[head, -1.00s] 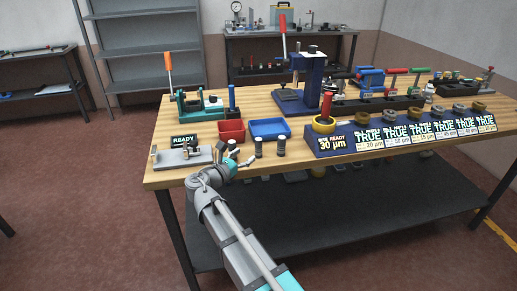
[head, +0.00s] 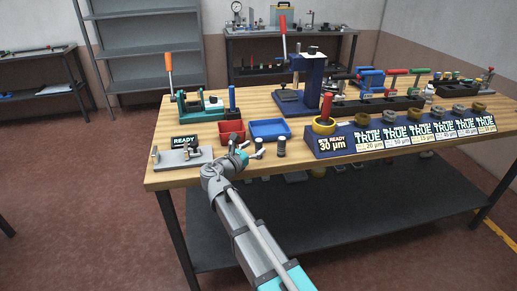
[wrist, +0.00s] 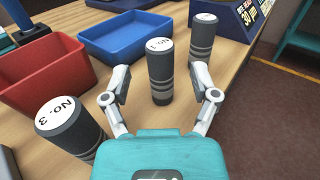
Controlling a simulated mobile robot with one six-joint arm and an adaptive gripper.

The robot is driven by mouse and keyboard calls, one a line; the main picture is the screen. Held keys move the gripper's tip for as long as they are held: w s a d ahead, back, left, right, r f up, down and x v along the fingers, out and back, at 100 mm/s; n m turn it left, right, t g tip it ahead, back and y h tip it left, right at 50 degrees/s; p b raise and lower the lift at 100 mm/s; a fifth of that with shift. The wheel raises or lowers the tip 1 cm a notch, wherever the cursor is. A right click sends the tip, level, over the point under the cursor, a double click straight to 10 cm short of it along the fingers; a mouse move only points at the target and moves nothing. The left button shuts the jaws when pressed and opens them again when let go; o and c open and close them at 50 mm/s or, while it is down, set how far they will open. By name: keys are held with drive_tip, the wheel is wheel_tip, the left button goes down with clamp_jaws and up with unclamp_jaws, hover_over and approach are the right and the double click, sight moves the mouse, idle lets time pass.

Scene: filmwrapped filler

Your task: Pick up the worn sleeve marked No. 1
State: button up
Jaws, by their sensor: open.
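The sleeve marked No. 1 (wrist: 160,78) is a dark grey upright cylinder with light bands and a white labelled top. It stands centred ahead of my gripper in the wrist view. In the head view this sleeve (head: 259,147) is near the bench's front edge, just right of my gripper (head: 243,156). My gripper also shows in the wrist view (wrist: 161,88), with its fingers spread on either side of the sleeve in the picture. I cannot tell whether they touch it or how far forward they reach.
A similar sleeve marked No. 3 (wrist: 72,130) stands close at the left finger. Another banded sleeve (wrist: 202,42) stands behind right. A red bin (wrist: 42,75) and a blue tray (wrist: 127,36) lie behind. The blue gauge stand (head: 320,143) is further right.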

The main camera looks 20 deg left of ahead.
drive_tip(key=shift+x, duration=1.3)
clamp_jaws()
